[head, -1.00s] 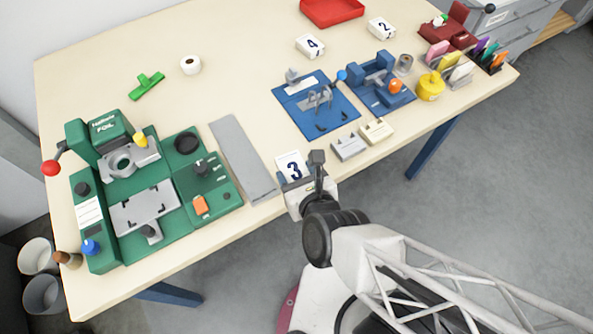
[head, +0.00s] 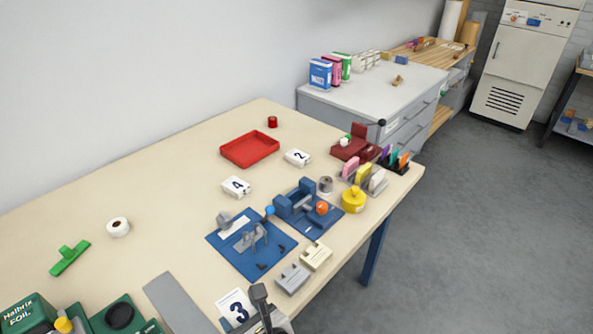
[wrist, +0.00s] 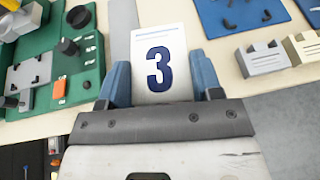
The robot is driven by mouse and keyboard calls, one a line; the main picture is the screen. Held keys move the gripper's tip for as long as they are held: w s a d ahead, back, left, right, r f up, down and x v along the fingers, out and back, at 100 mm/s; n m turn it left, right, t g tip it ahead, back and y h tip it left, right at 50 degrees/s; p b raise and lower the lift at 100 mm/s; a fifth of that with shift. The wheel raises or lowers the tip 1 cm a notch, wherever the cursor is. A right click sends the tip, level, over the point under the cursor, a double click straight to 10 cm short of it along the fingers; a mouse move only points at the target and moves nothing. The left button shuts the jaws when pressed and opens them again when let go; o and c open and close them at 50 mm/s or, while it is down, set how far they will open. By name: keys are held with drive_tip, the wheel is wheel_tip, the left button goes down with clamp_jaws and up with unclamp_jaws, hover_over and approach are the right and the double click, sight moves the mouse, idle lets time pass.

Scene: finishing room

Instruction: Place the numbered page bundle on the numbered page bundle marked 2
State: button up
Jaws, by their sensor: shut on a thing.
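The numbered page bundle marked 3 (head: 237,303) is a white block with a dark blue numeral, at the table's front edge. It also shows upright in the wrist view (wrist: 158,45). My gripper (wrist: 160,82) is shut on it, with a blue finger at each side. In the head view my gripper (head: 259,302) is partly cut off at the bottom edge. The numbered page bundle marked 2 (head: 298,158) lies flat farther back on the table, right of the red tray. The bundle marked 4 (head: 237,187) lies nearer, to its left.
A blue board with metal parts (head: 248,246) and a blue device (head: 303,205) stand between my gripper and bundle 2. Grey (head: 292,278) and cream (head: 316,256) blocks sit right of my gripper. The red tray (head: 250,149) is at the back. Table around bundle 2's front-left is clear.

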sight(243, 317)
wheel_tip(243, 317, up, 4)
drive_tip(key=shift+r, duration=0.1)
drive_tip(key=shift+w+a+r+m+t+h, duration=0.15)
drive_tip(key=shift+w+r+m, duration=0.1)
drive_tip(key=shift+w, duration=0.45)
drive_tip(key=shift+w+a+r+m+t+h, duration=0.1)
drive_tip(key=shift+w+r+m+t+h, duration=0.1)
drive_tip(key=shift+w, duration=0.5)
drive_tip(key=w+d+r+m+t+h, duration=0.1)
drive_tip(key=w+d+r+m+h, duration=0.2)
drive_tip(key=w, duration=1.1)
drive_tip(key=w+d+m+t+h, duration=0.1)
drive_tip(key=w+m+h, duration=0.3)
drive_tip(key=w, duration=0.9)
drive_tip(key=w+d+f+m+h, duration=0.1)
drive_tip(key=w+d+f+h, duration=0.1)
drive_tip(key=w, duration=0.3)
drive_tip(key=w+d+f+m+h, duration=0.1)
drive_tip(key=w+d+f+m, duration=0.1)
drive_tip(key=w+d, duration=0.3)
drive_tip(key=w+d+f+m+g+h, duration=0.1)
drive_tip(key=w+d+f+h, duration=0.1)
drive_tip(key=w+d+f, duration=0.2)
drive_tip(key=shift+w+d+f+h, duration=0.1)
drive_tip(key=shift+w+h, duration=0.1)
drive_tip(key=shift+w, duration=0.45)
drive_tip(key=shift+w+f+h, duration=0.1)
drive_tip(key=shift+w+h, duration=0.05)
drive_tip(key=shift+w, duration=0.45)
drive_tip(key=shift+f, duration=0.35)
